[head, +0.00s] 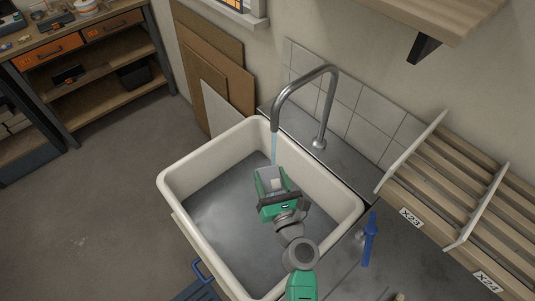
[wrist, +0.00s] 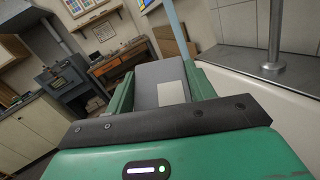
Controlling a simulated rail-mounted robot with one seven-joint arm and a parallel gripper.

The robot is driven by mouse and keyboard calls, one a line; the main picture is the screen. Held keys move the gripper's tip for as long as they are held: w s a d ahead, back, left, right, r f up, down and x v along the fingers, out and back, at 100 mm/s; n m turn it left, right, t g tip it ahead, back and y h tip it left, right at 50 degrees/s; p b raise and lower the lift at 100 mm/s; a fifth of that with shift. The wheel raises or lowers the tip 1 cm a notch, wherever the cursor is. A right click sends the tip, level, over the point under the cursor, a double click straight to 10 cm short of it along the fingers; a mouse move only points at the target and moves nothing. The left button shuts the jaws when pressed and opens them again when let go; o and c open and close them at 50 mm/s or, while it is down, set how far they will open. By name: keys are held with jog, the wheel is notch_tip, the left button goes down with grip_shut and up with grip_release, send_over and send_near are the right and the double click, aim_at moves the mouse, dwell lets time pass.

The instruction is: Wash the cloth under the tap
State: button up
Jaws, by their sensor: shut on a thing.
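My gripper (head: 269,176) is over the sink (head: 181,176), pointing toward the back, below the mouth of the tap (head: 330,95). The tap runs; a thin blue stream (head: 274,148) comes down at the far end of my gripper. I cannot tell exactly where it meets the cloth.
A slatted wooden rack (head: 455,190) with white rails stands right of the sink. Brown boards (head: 215,65) lean on the wall behind. A workbench (head: 95,65) stands far left; the floor between is clear.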

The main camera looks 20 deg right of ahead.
jog(key=shift+r, duration=0.1)
dwell(0.4)
jog(key=s+a+r+p, duration=0.1)
jog(key=s+r+p, duration=0.3)
jog(key=s, duration=0.1)
jog(key=shift+p, duration=0.4)
jog(key=shift+a, duration=0.1)
